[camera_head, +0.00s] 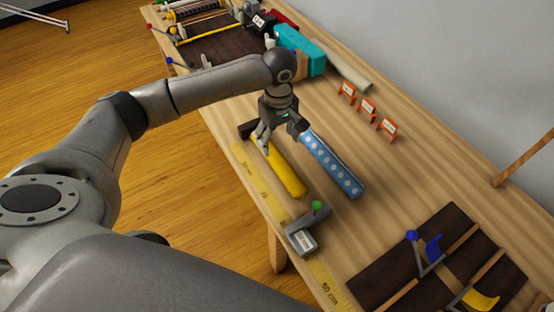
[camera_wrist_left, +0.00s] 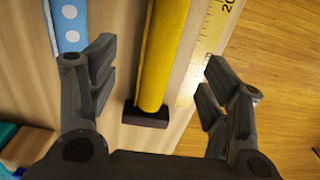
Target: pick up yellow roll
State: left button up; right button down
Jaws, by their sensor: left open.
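The yellow roll (camera_head: 285,170) lies lengthwise near the table's front edge in the head view, with a dark block at its far end. In the left wrist view the yellow roll (camera_wrist_left: 160,55) runs between the two fingers, with the dark end block (camera_wrist_left: 145,116) below it. My left gripper (camera_head: 264,138) is over the far part of the roll. Its fingers (camera_wrist_left: 155,80) are open, one on each side, with gaps to the roll. A blue roll with white dots (camera_head: 332,163) lies just to the right. My right gripper is not in view.
A yellow ruler strip (camera_head: 258,187) runs along the front edge. A clamp-like tool with a green knob (camera_head: 307,232) stands near the roll's near end. Orange card holders (camera_head: 367,108), a teal object (camera_head: 300,48) and a dark tray (camera_head: 440,262) are farther off.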

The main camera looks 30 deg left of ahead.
aim_at(277, 156)
pick_arm(q)
notch_tip(277, 156, down, 4)
jog(key=shift+r+p, duration=0.2)
jog(key=shift+p, duration=0.15)
jog(key=shift+s+f+p, duration=0.15)
jog(key=shift+f+p, duration=0.25)
jog(key=shift+f, duration=0.15)
notch_tip(277, 156, down, 4)
jog(key=shift+r+p, duration=0.15)
jog(key=shift+p, duration=0.6)
jog(key=shift+f, duration=0.35)
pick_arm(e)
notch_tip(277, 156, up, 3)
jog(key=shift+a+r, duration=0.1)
pick_arm(q)
jog(key=shift+c, duration=0.4)
